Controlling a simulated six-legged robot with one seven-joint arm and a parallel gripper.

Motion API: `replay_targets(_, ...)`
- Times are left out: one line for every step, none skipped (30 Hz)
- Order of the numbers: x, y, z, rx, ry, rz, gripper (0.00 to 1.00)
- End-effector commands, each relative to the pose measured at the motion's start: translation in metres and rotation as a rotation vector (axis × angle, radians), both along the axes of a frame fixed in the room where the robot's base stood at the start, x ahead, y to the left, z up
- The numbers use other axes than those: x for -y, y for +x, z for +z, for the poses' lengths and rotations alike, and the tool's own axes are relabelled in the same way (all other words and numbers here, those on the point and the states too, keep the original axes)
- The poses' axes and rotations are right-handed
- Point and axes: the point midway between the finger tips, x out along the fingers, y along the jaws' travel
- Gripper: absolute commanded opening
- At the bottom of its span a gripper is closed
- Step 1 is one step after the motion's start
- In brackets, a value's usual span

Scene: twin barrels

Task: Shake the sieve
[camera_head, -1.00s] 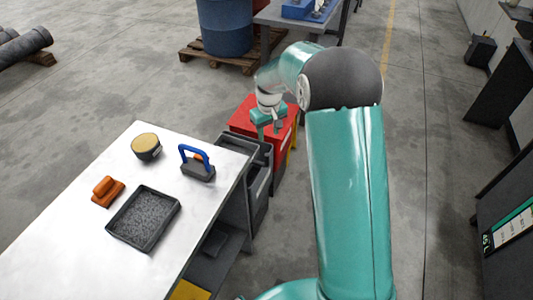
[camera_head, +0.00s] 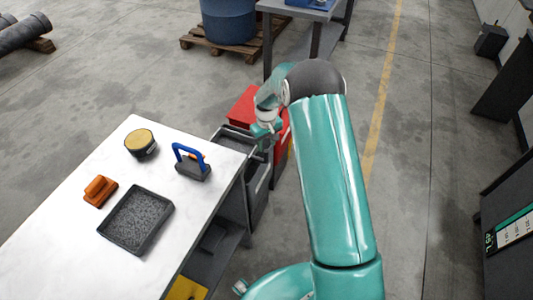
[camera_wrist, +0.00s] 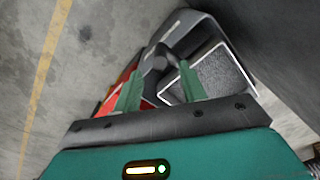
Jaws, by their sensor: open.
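My gripper (camera_head: 267,133) is open above the dark grey bins (camera_head: 258,185) at the table's right end. In the wrist view, its two green fingers (camera_wrist: 158,78) point at a dark grey bar-like part between them. Beside that part lies a dark, rough-textured square with a pale rim (camera_wrist: 222,74). I cannot tell whether this is a sieve. On the table are a shallow black tray with speckled grey content (camera_head: 137,218) and a round dark pot with a tan top (camera_head: 140,142). I cannot tell whether either is the sieve.
The white table (camera_head: 60,235) also holds a blue-handled grey block (camera_head: 191,163) and an orange block (camera_head: 100,190). A red box (camera_head: 243,104) stands behind the bins. A blue barrel (camera_head: 228,22) stands on a pallet at the back. The floor at right is mostly open.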

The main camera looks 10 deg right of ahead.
Motion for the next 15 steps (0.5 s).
replay_targets(0.000, -0.001, -0.012, -0.003, 0.000, 0.000, 0.41)
replay_targets(0.000, -0.001, -0.018, -0.003, 0.000, 0.001, 0.41)
replay_targets(0.000, -0.001, -0.026, -0.004, 0.000, 0.001, 0.41)
replay_targets(0.000, 0.000, -0.032, -0.003, 0.000, 0.001, 0.41)
replay_targets(0.000, 0.000, -0.037, -0.003, 0.000, 0.001, 0.41)
replay_targets(0.000, 0.000, -0.044, -0.003, 0.000, 0.001, 0.41)
replay_targets(0.000, 0.001, -0.049, -0.002, 0.000, 0.001, 0.41)
replay_targets(0.000, 0.001, -0.053, -0.002, 0.000, 0.001, 0.41)
replay_targets(0.000, 0.002, -0.058, -0.001, 0.000, 0.001, 0.41)
replay_targets(0.000, 0.002, -0.062, -0.001, 0.000, 0.001, 0.41)
replay_targets(0.000, 0.002, -0.065, -0.001, 0.000, 0.001, 0.41)
replay_targets(0.000, 0.002, -0.068, -0.001, 0.000, 0.001, 0.41)
replay_targets(0.000, 0.003, -0.069, 0.000, 0.000, 0.001, 0.41)
replay_targets(0.001, 0.003, -0.070, 0.000, 0.000, 0.001, 0.41)
replay_targets(0.001, 0.003, -0.071, 0.000, 0.000, 0.001, 0.41)
